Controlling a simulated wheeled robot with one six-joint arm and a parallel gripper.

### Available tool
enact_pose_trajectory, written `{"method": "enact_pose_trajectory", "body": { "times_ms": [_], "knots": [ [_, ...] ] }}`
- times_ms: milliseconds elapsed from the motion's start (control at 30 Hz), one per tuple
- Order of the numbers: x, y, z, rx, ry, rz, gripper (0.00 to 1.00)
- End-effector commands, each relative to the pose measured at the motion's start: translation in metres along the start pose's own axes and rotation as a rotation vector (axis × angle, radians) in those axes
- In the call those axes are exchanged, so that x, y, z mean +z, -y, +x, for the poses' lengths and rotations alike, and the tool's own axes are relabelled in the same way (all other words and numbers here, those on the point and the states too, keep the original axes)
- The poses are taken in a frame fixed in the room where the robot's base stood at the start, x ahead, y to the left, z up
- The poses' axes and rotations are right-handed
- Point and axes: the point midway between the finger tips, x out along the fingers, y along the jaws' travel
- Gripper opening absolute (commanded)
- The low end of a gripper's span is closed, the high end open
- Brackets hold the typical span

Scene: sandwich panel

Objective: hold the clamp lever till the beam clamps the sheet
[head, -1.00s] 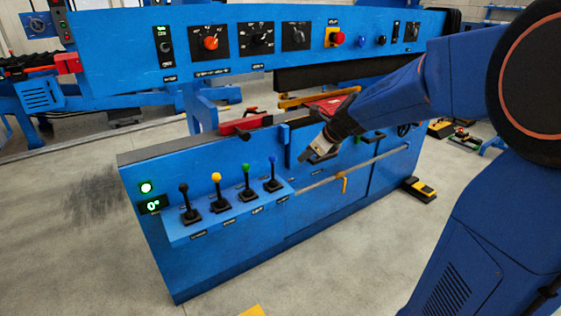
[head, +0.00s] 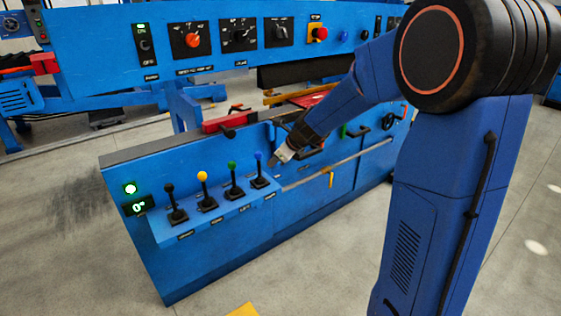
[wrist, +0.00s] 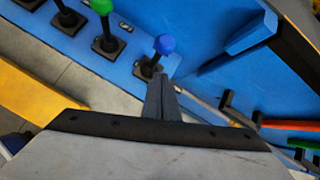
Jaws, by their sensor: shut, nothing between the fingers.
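A row of levers stands on the machine's front ledge: a black-knobbed lever (head: 169,188), a yellow-knobbed lever (head: 202,176), a green-knobbed lever (head: 232,165) and a blue-knobbed lever (head: 258,156). Their labels are too small to read, so I cannot tell which is the clamp lever. My gripper (head: 276,161) is shut and empty, just right of the blue knob. In the wrist view the shut fingers (wrist: 160,97) point toward the blue knob (wrist: 164,44) and overlap its base; contact is unclear. A dark bar (head: 300,75) lies under the upper blue beam (head: 110,55). I cannot make out the sheet clearly.
The upper panel carries an orange-red knob (head: 192,40) and a red button (head: 320,33). A lit green display (head: 139,207) sits left of the levers. A rail (head: 335,165) runs right along the front.

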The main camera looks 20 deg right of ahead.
Motion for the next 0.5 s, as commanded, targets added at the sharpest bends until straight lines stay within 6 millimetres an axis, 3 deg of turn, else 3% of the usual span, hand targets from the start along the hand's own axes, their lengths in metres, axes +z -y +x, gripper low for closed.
{"method": "enact_pose_trajectory", "body": {
  "times_ms": [200,500],
  "knots": [
    [0.020,-0.001,0.005,0.001,0.000,-0.002,0.00],
    [0.024,0.000,0.006,0.001,-0.001,0.000,0.00]
  ]
}}
